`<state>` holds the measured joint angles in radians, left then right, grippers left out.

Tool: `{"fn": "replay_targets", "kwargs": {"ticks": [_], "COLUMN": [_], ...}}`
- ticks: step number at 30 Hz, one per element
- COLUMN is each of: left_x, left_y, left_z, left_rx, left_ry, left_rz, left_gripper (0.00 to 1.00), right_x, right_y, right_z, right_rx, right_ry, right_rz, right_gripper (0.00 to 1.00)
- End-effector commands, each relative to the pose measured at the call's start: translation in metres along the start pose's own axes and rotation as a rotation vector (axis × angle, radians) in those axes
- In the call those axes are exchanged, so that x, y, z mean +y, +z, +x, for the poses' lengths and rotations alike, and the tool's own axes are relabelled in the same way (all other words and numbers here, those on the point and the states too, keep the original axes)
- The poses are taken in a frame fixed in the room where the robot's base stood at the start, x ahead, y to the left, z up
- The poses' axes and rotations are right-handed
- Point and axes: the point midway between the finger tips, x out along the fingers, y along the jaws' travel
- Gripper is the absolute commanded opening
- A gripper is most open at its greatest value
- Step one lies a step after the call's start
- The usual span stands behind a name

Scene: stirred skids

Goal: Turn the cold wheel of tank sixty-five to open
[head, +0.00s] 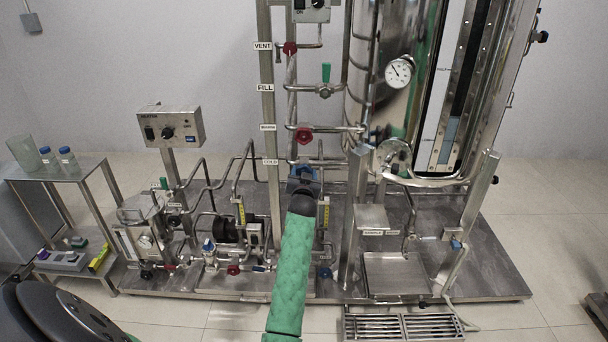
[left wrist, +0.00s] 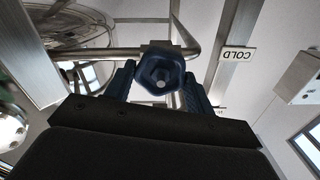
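The cold wheel is a dark blue handwheel (left wrist: 160,76) on a steel pipe, beside the COLD label (left wrist: 237,54) in the left wrist view. In the head view the COLD label (head: 270,162) is on the upright post, and the wheel is mostly hidden behind my gripper. My left gripper (head: 304,174) is at the wheel, at the end of my green-sleeved arm. In the left wrist view its two blue fingers (left wrist: 160,88) stand apart on either side of the wheel. I cannot tell whether they touch it. My right gripper is not in view.
Red wheels sit above at VENT (head: 290,48) and at the warm line (head: 303,135). A green-handled valve (head: 326,73) is at FILL. The steel tank (head: 392,60) stands to the right. Pipes and a heater box (head: 170,126) crowd the left.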

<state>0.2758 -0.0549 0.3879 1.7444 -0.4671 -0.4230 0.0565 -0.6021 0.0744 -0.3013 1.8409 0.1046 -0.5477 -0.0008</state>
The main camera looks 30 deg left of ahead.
Motion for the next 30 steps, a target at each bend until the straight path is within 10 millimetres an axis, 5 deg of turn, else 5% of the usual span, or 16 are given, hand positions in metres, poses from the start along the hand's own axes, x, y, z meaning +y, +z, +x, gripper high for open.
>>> {"fn": "replay_targets", "kwargs": {"ticks": [3, 14, 30], "left_x": [0.0, 0.0, 0.0], "left_y": [0.001, 0.0, 0.001], "left_z": [0.0, -0.005, -0.073], "left_rx": [-0.002, 0.0, -0.001], "left_ry": [0.0, 0.0, 0.0], "left_rz": [0.001, 0.0, 0.001], "left_gripper": [0.75, 0.75, 0.75], "right_x": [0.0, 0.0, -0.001], "right_y": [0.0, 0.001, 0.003], "right_z": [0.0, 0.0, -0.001], "right_rx": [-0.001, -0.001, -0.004], "right_ry": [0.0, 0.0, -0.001], "right_rz": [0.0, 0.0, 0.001], "right_gripper": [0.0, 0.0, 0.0]}}
